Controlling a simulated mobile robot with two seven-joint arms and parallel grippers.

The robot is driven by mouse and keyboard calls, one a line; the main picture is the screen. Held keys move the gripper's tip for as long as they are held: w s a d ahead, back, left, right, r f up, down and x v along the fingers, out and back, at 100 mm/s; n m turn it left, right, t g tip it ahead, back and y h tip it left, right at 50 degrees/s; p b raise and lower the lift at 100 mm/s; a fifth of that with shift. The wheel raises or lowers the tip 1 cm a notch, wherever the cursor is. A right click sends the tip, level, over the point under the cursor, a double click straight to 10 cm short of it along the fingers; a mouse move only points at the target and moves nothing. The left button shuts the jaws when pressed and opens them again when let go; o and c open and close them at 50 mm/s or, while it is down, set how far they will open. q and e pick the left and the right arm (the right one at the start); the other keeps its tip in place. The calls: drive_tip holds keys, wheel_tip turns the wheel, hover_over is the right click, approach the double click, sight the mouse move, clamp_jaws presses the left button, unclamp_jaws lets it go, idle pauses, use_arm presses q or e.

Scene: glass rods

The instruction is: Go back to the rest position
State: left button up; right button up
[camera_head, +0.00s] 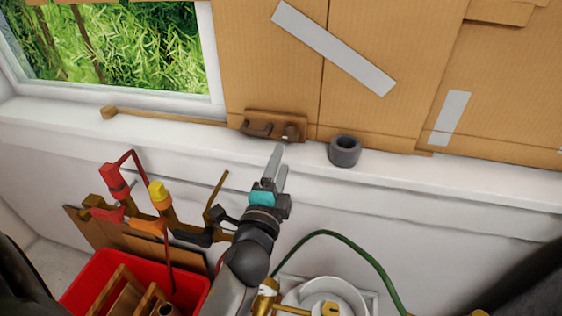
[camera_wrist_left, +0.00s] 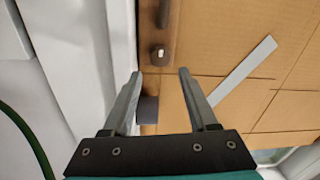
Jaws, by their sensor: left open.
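My left gripper (camera_head: 279,165) reaches up from the bottom middle of the head view to the white window ledge (camera_head: 420,179). Its two grey fingers are apart, with nothing between the tips; they also show in the left wrist view (camera_wrist_left: 160,73). The fingertips appear just in front of a brown wooden block with dark fittings (camera_head: 272,126) on the ledge. A dark grey hollow cylinder (camera_head: 344,152) stands upright on the ledge to the right. My right gripper is not in view.
A red crate (camera_head: 85,284) with wooden pieces stands at lower left. Cardboard (camera_head: 390,45) covers the wall behind.

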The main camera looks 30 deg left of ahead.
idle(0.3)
use_arm(q)
drive_tip(key=s+f+n+g, duration=0.7)
drive_tip(key=s+f+n, duration=0.1)
drive_tip(key=f, duration=0.1)
drive_tip(key=s+d+f+n+g+h, duration=0.2)
drive_tip(key=s+d+f+g+h, duration=0.15)
drive_tip(key=s, duration=0.35)
drive_tip(key=s+d+f+n+g+h, duration=0.1)
drive_tip(key=s+d+f+g+h, duration=0.2)
drive_tip(key=s, duration=0.4)
wheel_tip(320, 180, down, 29)
drive_tip(key=s+g+y+b, duration=0.2)
drive_tip(key=s+b, duration=0.1)
drive_tip(key=b, duration=0.3)
drive_tip(key=s+a+f+g+b, duration=0.1)
drive_tip(key=s+f+b, duration=0.3)
drive_tip(key=s+f, duration=1)
wheel_tip(320, 180, down, 3)
drive_tip(key=shift+s+a+r, duration=0.2)
drive_tip(key=shift+s+a, duration=0.1)
drive_tip(key=shift+a, duration=0.5)
